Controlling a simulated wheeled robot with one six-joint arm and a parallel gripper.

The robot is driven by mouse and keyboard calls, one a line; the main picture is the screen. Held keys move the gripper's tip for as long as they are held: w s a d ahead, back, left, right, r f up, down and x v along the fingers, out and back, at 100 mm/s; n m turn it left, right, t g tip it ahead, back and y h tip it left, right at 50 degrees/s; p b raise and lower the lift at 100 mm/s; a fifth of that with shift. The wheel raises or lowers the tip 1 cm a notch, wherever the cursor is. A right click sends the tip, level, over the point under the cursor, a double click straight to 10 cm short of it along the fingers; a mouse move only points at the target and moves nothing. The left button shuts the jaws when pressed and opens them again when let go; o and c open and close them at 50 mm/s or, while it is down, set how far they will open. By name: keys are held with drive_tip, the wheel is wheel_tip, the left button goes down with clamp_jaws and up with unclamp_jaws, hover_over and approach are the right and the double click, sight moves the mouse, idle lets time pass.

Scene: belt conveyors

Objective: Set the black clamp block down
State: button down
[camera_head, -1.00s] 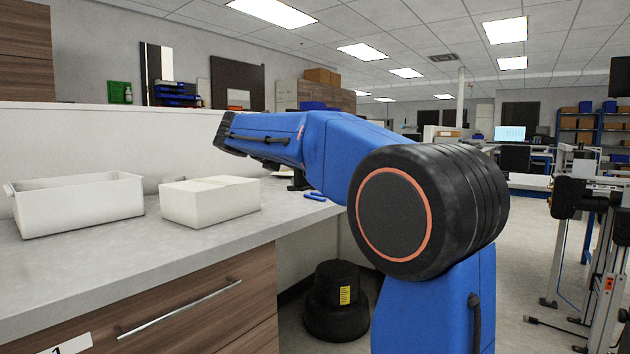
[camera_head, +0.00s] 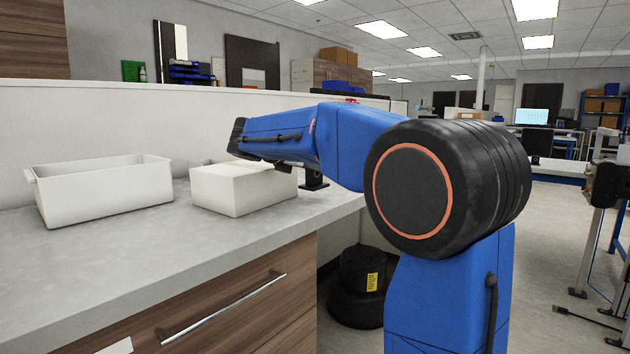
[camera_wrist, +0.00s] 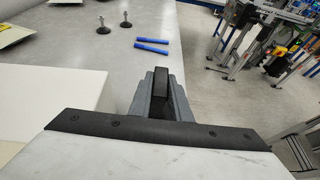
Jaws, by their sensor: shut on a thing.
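In the wrist view my gripper (camera_wrist: 161,76) is shut on the black clamp block (camera_wrist: 161,86), a dark piece between the grey fingers. The fingers hide much of it. They point out over the grey counter (camera_wrist: 78,50), and I cannot tell whether the block touches it.
A white box (camera_head: 240,194) and an open white bin (camera_head: 105,202) stand on the counter. Blue pen-like pieces (camera_wrist: 152,45) and two black footed pieces (camera_wrist: 102,27) lie ahead in the wrist view. A black round object (camera_head: 358,290) stands on the floor beside the counter.

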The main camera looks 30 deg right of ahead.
sight(308, 178)
drive_tip(key=shift+f, duration=2.05)
drive_tip(key=shift+f, duration=0.15)
drive_tip(key=c, duration=1.6)
unclamp_jaws()
drive_tip(key=shift+c, duration=0.2)
drive_tip(key=shift+r, duration=0.2)
drive_tip(key=v, duration=1.2)
